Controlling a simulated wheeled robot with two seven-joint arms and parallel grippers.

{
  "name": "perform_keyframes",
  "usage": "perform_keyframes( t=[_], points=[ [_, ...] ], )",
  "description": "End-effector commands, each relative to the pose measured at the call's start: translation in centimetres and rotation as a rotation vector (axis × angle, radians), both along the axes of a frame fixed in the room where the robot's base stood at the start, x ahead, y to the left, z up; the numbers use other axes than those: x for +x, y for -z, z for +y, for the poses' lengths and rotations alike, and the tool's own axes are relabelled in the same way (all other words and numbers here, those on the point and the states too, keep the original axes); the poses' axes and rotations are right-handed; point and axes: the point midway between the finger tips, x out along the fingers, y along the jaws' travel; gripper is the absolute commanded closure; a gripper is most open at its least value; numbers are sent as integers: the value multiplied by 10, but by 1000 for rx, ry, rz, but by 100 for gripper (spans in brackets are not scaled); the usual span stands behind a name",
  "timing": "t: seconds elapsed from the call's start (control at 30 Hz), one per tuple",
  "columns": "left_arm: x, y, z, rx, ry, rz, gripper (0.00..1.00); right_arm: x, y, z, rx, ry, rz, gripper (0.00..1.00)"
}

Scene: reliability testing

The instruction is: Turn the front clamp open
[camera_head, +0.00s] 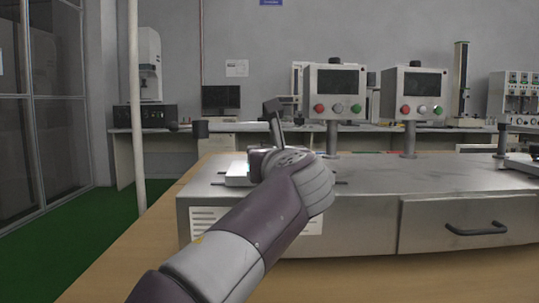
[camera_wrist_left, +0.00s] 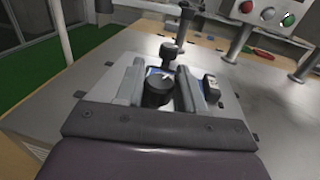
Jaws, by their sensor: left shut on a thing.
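My left gripper (camera_wrist_left: 158,86) has its two grey fingers on either side of a black round knob (camera_wrist_left: 157,92), which I take to be the front clamp's; it is shut on it. In the wrist view a second black knob (camera_wrist_left: 169,52) and a dark upright lever (camera_wrist_left: 187,16) stand beyond the fingertips. In the head view my left gripper (camera_head: 262,160) is over the light fixture plate (camera_head: 237,176), and my forearm and hand hide most of the clamp. A dark lever (camera_head: 273,118) rises above the hand. My right gripper is not in view.
The fixture sits on a steel bench unit (camera_head: 370,215) with a drawer (camera_head: 470,222). Two control boxes (camera_head: 334,92) on posts, with coloured buttons, stand behind the hand. A small black device (camera_wrist_left: 212,88) lies right of the fingers. A pale pole (camera_head: 136,110) stands at the left.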

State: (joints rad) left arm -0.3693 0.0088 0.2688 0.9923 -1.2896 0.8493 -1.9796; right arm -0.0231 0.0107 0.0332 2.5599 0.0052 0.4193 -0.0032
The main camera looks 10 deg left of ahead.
Motion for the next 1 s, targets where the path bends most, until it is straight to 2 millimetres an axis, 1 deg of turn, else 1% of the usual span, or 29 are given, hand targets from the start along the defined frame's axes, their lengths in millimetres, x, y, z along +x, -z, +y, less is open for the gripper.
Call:
perform_keyframes(
  t=[0.23,0.63,0.67,0.7,0.73,1.0],
  points=[
    [1,2,-1,1,-46,1,92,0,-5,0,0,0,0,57],
    [0,2,0,2,-52,1,92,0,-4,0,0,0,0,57],
    [0,2,-1,2,-52,1,59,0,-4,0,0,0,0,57],
    [0,2,0,2,-52,2,46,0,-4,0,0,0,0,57],
    [0,2,0,2,-52,1,43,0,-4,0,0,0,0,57],
    [0,0,0,1,-52,-2,43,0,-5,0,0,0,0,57]
  ],
)
